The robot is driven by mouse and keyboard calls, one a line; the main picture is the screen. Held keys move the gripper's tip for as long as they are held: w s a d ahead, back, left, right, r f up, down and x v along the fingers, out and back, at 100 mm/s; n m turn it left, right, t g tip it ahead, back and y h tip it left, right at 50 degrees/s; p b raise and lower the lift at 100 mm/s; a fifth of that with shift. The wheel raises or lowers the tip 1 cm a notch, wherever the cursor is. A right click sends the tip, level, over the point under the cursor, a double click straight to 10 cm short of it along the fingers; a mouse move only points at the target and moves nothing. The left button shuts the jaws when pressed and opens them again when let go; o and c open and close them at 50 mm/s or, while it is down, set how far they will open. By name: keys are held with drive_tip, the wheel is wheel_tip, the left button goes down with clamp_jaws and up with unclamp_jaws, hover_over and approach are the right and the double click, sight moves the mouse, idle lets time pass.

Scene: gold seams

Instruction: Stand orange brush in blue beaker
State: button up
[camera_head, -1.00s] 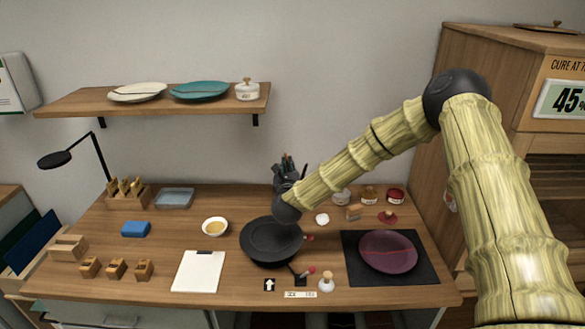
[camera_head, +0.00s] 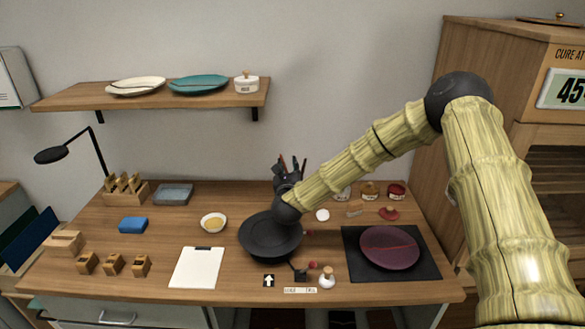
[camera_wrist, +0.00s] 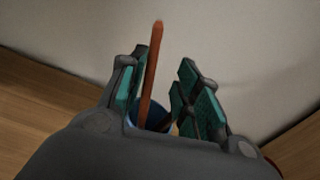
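The orange brush (camera_wrist: 152,70) shows in the wrist view as a thin orange-brown stick, standing nearly upright with a slight tilt. Its lower end is inside the rim of the blue beaker (camera_wrist: 158,113). My gripper (camera_wrist: 158,78) has its teal-padded fingers spread on either side of the stick. The stick is close to the left finger, with a clear gap to the right finger; whether it touches the left one I cannot tell. In the head view my gripper (camera_head: 289,168) is at the back of the table and hides the beaker. Thin reddish sticks show beside the fingers there.
A large black dish (camera_head: 262,240) lies in front of my gripper. Several small jars (camera_head: 370,190) stand to the right at the back. A purple plate (camera_head: 388,246) lies on a black mat (camera_head: 425,268). A wall shelf (camera_head: 65,101) hangs at upper left.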

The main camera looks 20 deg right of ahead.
drive_tip(key=v, duration=1.2)
drive_tip(key=shift+r, duration=0.1)
idle(0.6)
